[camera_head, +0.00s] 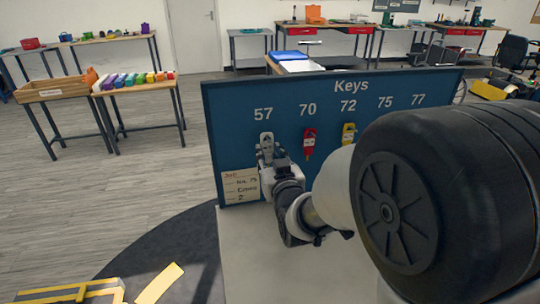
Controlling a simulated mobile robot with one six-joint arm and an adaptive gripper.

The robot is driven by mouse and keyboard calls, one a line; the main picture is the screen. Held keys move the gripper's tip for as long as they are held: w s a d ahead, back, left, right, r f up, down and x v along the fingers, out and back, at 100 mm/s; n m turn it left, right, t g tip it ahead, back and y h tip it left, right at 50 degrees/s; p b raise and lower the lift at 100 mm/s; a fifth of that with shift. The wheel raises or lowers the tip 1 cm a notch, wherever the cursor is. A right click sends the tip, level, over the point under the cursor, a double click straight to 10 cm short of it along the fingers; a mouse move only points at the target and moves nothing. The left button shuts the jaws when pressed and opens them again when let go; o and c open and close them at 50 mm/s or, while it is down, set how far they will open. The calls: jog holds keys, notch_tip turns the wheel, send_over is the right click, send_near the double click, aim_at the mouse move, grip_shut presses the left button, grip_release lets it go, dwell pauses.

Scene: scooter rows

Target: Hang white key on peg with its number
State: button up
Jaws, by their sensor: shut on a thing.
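The white key (266,140) shows in the head view at the board's left, just under the number 57. My gripper (268,154) is shut on its lower part. I cannot tell whether the key is on a peg or only in front of the board; any peg there is hidden. The blue key board (330,82) reads "Keys" with the numbers 57, 70, 72, 75 and 77. A red key (309,141) hangs under 70 and a yellow key (348,133) under 72. My arm hides the places under 75 and 77.
A handwritten card (240,186) is on the board's lower left; one line seems to read No. 75. The board stands on a pale top (255,270). A yellow-edged case (70,294) is at lower left. Tables with a wooden crate (55,88) stand behind left, with open floor between.

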dwell(0.3)
jog(key=o, duration=0.9)
jog(key=shift+o, duration=0.2)
jog(key=s+d+m+g+h, duration=0.1)
jog(key=s+d+g, duration=0.3)
jog(key=s, duration=0.8)
jog(key=s+d+f+m+g+h, duration=0.1)
jog(key=s+d+g+h, duration=0.1)
jog(key=s+d, duration=0.5)
jog(key=s+d+f+m+g+h, duration=0.1)
jog(key=s+d+g, duration=0.4)
jog(key=s, duration=1.2)
jog(key=shift+d+g+h, duration=0.3)
jog(key=shift+d, duration=0.15)
